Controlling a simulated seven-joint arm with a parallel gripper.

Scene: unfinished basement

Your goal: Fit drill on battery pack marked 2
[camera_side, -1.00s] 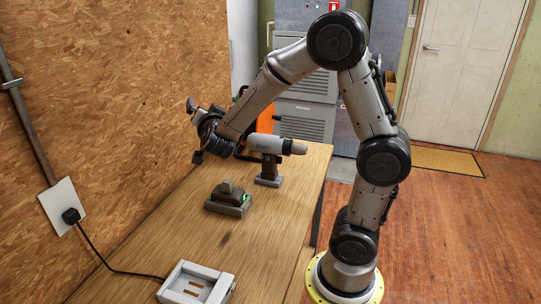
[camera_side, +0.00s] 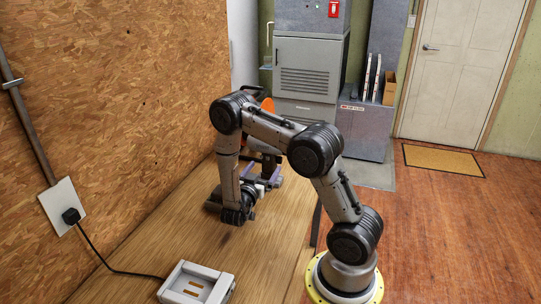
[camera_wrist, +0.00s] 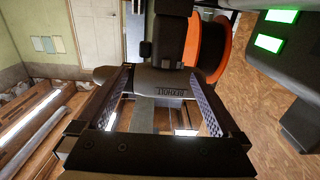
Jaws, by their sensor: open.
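The drill (camera_wrist: 168,82), with a dark grey body and lettering, shows inverted in the wrist view, its handle (camera_wrist: 168,42) pointing up in the picture. In the side view it stands at the far part of the bench, mostly hidden by my arm. My gripper (camera_wrist: 157,72) is open, with one finger at either side of the picture and the drill body at or just beyond the tips. I cannot tell whether they touch it. A dark battery pack (camera_wrist: 292,90) with green lights is close at right. In the side view (camera_side: 212,202) my arm hides most of it. No number is readable.
A pale charger (camera_side: 196,285) with an empty-looking bay sits at the bench's near end, its cable running to a wall socket (camera_side: 70,215). A chipboard wall (camera_side: 110,110) borders the bench on the left. An orange reel (camera_wrist: 210,48) is behind the drill.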

